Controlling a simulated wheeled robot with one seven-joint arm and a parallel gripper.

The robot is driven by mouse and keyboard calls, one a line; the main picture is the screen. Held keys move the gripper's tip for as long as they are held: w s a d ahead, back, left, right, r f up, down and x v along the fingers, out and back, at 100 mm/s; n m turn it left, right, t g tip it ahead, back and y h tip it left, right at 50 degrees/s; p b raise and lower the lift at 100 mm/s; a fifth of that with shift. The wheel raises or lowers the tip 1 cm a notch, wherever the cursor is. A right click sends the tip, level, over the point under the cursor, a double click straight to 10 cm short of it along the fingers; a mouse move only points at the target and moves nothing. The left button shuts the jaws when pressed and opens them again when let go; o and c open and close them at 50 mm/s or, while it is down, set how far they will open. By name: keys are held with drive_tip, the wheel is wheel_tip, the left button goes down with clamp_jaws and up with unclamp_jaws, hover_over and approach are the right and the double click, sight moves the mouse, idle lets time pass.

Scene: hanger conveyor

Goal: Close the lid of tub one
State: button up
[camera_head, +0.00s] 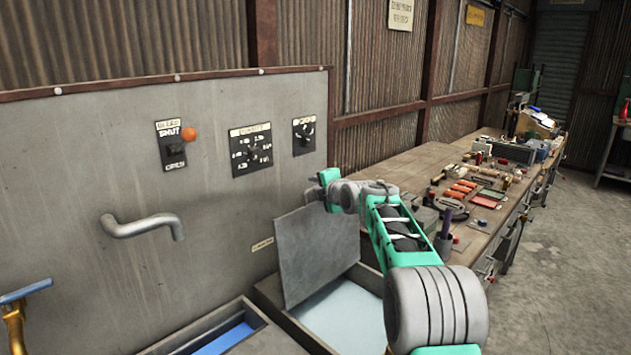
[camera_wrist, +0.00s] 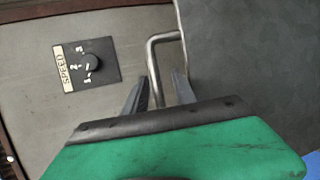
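A grey lid (camera_head: 318,250) stands raised and steeply tilted over an open tub (camera_head: 270,292) with a pale interior. The lid's dark flat face fills the right of the wrist view (camera_wrist: 255,60). A bent metal handle (camera_wrist: 153,62) sticks out from the lid's edge. My gripper (camera_head: 313,194) is at the lid's upper edge. In the wrist view my gripper (camera_wrist: 162,92) has its fingers apart, with the handle bar between them and gaps visible on both sides. Which tub is tub one cannot be read from the small label (camera_head: 262,244).
A second open tub (camera_head: 262,338) with blue inside is at the lower left. The grey panel behind carries a bent spout (camera_head: 142,226), an orange-tipped switch (camera_head: 188,134) and two dials. A cluttered workbench (camera_head: 470,235) runs along the right.

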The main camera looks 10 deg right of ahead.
drive_tip(key=shift+x, duration=0.8)
drive_tip(key=shift+r, duration=0.1)
clamp_jaws()
idle(0.8)
